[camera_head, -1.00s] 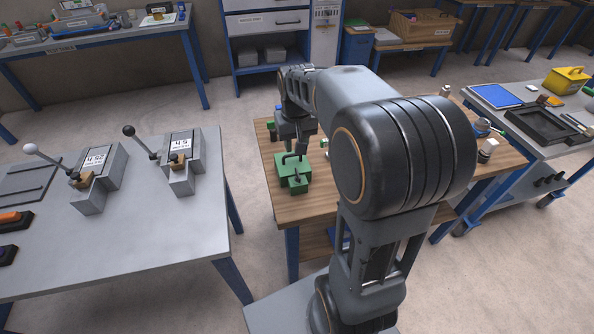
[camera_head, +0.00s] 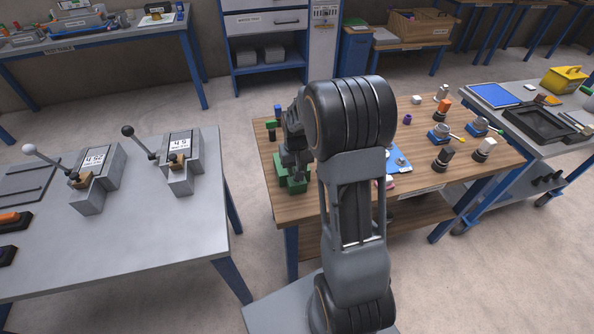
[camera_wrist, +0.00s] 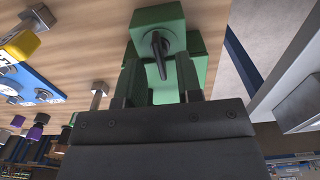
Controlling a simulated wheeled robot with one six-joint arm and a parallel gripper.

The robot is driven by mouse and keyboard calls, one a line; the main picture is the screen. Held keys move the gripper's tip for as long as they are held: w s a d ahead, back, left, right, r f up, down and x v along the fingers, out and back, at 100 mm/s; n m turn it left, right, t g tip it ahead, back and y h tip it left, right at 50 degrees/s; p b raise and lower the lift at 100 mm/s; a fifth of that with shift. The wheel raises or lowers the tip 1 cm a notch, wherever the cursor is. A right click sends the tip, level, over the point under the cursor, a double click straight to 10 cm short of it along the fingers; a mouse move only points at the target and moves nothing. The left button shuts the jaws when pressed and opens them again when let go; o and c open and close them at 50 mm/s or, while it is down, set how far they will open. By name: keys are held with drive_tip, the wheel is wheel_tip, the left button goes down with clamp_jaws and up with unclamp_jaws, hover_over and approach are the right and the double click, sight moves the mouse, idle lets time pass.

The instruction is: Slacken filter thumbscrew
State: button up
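A green fixture block (camera_head: 290,183) sits on the left part of the wooden bench, mostly hidden by my arm in the head view. In the wrist view, the green block (camera_wrist: 158,18) carries a grey screw with a slim handle (camera_wrist: 158,46), which I take as the thumbscrew. My gripper (camera_head: 297,164) is low over the block. In the wrist view, the bases of my gripper's fingers (camera_wrist: 157,84) stand apart on either side of green parts, with the screw ahead near the middle. I see nothing clamped. Whether the fingers touch the fixture cannot be told.
The wooden bench (camera_head: 455,180) also holds a blue plate (camera_head: 393,165), a small purple part (camera_head: 407,118) and several knobbed parts to the right. A grey table (camera_head: 150,238) with two lever devices stands left, across a floor gap. The bench front is mostly clear.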

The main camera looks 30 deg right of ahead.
drive_tip(key=shift+f, duration=0.7)
clamp_jaws()
drive_tip(key=shift+d, duration=0.1)
